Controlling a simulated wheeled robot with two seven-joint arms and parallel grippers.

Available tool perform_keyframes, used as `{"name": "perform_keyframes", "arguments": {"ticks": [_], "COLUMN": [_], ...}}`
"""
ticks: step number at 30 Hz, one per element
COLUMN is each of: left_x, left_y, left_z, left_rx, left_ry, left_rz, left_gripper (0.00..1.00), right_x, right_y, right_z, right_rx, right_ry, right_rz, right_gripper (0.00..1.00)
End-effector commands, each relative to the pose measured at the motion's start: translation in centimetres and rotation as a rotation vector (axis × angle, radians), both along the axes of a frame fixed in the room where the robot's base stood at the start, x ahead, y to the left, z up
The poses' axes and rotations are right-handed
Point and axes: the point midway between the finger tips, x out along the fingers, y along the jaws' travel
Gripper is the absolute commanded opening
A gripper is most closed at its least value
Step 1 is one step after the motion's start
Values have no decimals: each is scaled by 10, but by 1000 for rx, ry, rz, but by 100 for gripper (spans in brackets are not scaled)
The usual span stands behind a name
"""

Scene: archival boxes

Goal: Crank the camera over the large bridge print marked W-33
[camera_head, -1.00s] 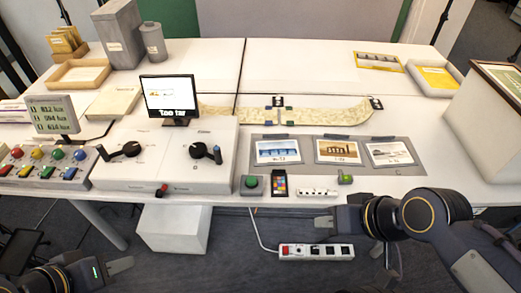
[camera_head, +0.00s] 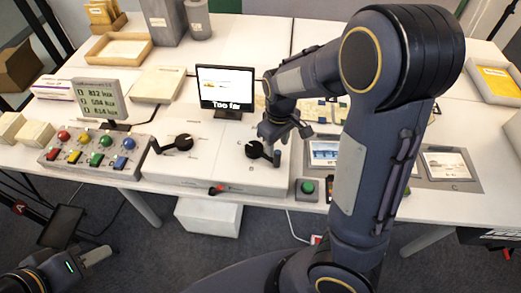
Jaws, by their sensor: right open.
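Two black cranks sit on white boxes: the left crank (camera_head: 178,144) and the right crank (camera_head: 258,150), whose upright handle (camera_head: 277,157) is at its right end. My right gripper (camera_head: 284,134) is open, pointing down just above and beside the right crank's handle; I cannot tell whether it touches. A small monitor (camera_head: 225,88) reads "Too far" and shows a picture at its left. On the grey mat (camera_head: 462,186), the left print (camera_head: 324,152) and right print (camera_head: 447,165) show partly; my arm hides the middle. Labels are unreadable. My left gripper (camera_head: 97,256) hangs low at the left.
A button panel (camera_head: 100,152) and a readout display (camera_head: 99,97) stand left of the cranks. A green button (camera_head: 308,188) is at the front edge. My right arm covers much of the table's right half.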

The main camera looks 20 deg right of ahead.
Motion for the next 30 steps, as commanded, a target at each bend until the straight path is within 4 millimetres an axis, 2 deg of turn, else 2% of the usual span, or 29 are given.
{"name": "perform_keyframes", "arguments": {"ticks": [9, 13, 18, 25, 30], "left_x": [0, 0, 0, 0, 0], "left_y": [0, 0, 0, 0, 0], "left_z": [-7, -9, -9, -9, -9], "left_rx": [0, 0, 0, 0, 0], "left_ry": [0, 0, 0, 0, 0], "left_rz": [0, 0, 0, 0, 0], "left_gripper": [36, 36, 36, 36, 36], "right_x": [-2, -1, -1, -1, -1], "right_y": [-1, 0, 0, 0, 0], "right_z": [-50, -66, -75, -75, -75], "right_rx": [-1, 1, 2, 2, 2], "right_ry": [6, 4, 2, 1, 1], "right_rz": [-2, -2, -3, -3, -3], "right_gripper": [43, 43, 43, 43, 22]}}
